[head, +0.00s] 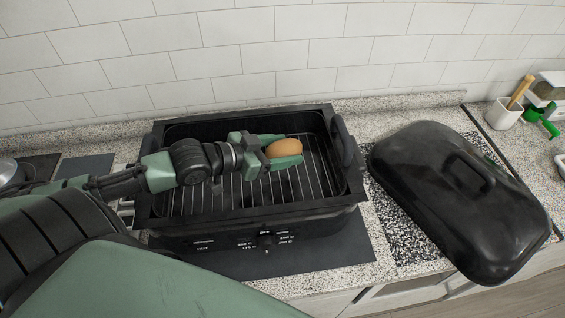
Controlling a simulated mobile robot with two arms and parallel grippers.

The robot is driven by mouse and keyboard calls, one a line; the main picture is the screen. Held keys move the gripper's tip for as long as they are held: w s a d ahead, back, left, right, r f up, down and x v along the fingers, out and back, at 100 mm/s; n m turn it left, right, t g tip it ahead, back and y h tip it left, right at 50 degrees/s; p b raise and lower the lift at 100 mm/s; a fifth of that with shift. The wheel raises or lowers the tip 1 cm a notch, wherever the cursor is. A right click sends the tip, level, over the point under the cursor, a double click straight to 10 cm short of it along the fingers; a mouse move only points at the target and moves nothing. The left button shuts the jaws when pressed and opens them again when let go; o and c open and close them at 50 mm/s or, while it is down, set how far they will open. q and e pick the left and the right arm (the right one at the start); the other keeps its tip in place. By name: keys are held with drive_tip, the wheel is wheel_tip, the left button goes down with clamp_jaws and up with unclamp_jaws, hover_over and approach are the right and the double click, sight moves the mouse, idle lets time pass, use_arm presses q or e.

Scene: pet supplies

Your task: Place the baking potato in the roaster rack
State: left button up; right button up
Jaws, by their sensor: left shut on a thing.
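The baking potato (284,148) is light brown and oval. My left gripper (279,152) is shut on it, with green fingers on either side. The gripper and potato are over the right half of the black roaster (345,201), within its rim as seen from above. The metal wire rack (240,194) shows inside the roaster below them. I cannot tell whether the potato touches the rack. My left arm hides part of the roaster's left side and rack. My right gripper is not in view.
The black roaster lid (455,195) lies on the speckled counter to the right. A white crock (503,114) with a wooden-handled tool stands at the back right, near a green object (541,120). A tiled wall (290,50) rises behind. A pot (10,172) is at far left.

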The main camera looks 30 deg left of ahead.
sight(283, 173)
use_arm(q)
drive_tip(key=shift+w+f, duration=0.1)
drive_tip(key=shift+f, duration=0.85)
wheel_tip(283, 173, down, 4)
drive_tip(key=shift+f, duration=0.2)
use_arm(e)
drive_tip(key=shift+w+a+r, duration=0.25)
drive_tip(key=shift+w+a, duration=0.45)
use_arm(q)
drive_tip(key=shift+f, duration=0.15)
drive_tip(key=o, duration=1.5)
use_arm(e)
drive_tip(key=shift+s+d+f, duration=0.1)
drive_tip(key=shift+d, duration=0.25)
